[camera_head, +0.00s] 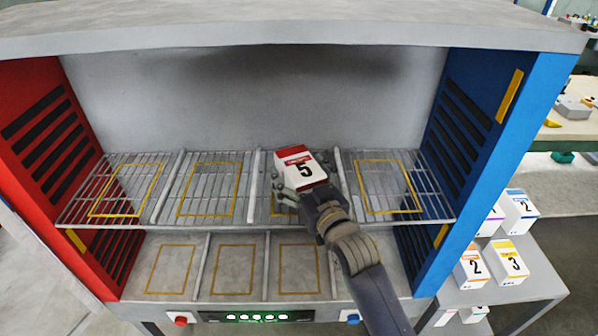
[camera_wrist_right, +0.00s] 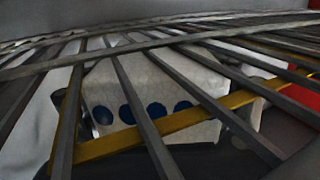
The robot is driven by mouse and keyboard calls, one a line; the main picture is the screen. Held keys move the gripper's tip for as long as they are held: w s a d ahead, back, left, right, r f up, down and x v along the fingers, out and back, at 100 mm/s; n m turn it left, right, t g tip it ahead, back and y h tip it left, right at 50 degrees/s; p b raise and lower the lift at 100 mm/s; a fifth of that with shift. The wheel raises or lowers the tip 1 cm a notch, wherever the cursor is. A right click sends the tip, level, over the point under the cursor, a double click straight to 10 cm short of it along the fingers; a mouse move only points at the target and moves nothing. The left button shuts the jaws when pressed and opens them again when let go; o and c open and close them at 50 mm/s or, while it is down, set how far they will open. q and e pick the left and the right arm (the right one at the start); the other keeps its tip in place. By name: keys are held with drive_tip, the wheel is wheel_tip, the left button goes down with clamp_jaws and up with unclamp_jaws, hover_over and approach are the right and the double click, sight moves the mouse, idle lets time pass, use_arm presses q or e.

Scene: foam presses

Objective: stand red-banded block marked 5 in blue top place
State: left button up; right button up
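The white block marked 5 with a red band (camera_head: 301,170) is in my right gripper (camera_head: 306,176) in the head view. The fingers lie along its two sides, and its number face is turned up toward the camera. It is over the third yellow outline of the upper wire rack, partly covering it; contact with the rack cannot be told. The top place nearest the blue wall (camera_head: 388,187) is an empty yellow outline to its right. In the right wrist view, a white face with blue dots (camera_wrist_right: 150,92) shows behind rack bars. My left gripper is not in view.
The press has a red left wall (camera_head: 45,135) and a blue right wall (camera_head: 500,140). Rack dividers (camera_head: 171,186) separate the places. The lower shelf (camera_head: 233,268) shows empty outlines. Other numbered blocks (camera_head: 505,262) stand on a side table at right. A top panel (camera_head: 290,28) overhangs.

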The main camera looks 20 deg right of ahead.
drive_tip(key=shift+s+r, duration=0.15)
drive_tip(key=shift+r, duration=0.25)
drive_tip(key=s+b, duration=0.1)
drive_tip(key=s, duration=0.2)
drive_tip(key=s+d+b, duration=0.1)
drive_tip(key=s, duration=0.3)
drive_tip(key=s+b, duration=0.1)
drive_tip(key=s, duration=0.2)
drive_tip(key=shift+s+d+f, duration=0.15)
drive_tip(key=shift+s+f, duration=0.1)
drive_tip(key=shift+s, duration=0.1)
drive_tip(key=shift+s+r, duration=0.15)
drive_tip(key=shift+s, duration=0.45)
